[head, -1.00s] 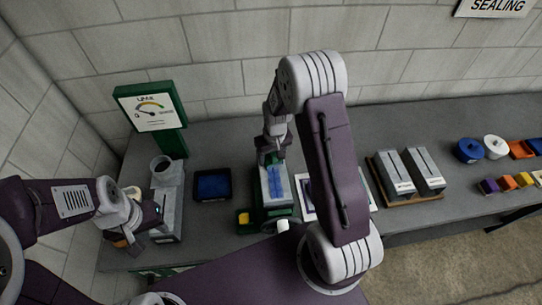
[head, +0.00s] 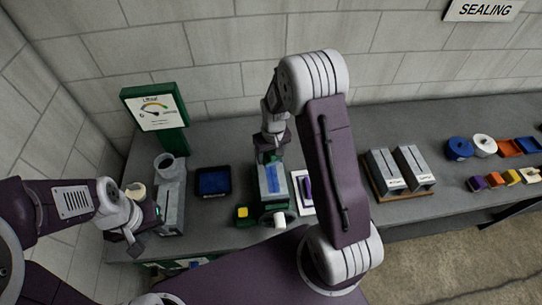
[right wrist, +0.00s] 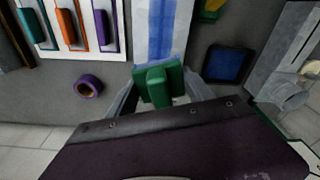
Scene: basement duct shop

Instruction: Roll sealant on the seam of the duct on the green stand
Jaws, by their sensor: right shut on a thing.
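The pale duct (head: 282,194) rests on the green stand (head: 284,207) in the middle of the bench. A blue sealant band (head: 271,178) runs along its top, and it also shows in the right wrist view (right wrist: 160,30). My right gripper (head: 270,157) is at the duct's far end. In the right wrist view it is shut on a green tool (right wrist: 157,85), which overlaps the end of the blue band. Contact with the duct is unclear. My left gripper (head: 136,240) is at the bench's left end, beside a grey duct piece (head: 171,210); its jaws are unclear.
A dark tray with blue inside (head: 213,194) lies left of the stand. A gauge sign (head: 157,110) stands behind the grey piece. Two ducts on a wooden board (head: 400,170) lie to the right. Rolls and coloured blocks are at far right.

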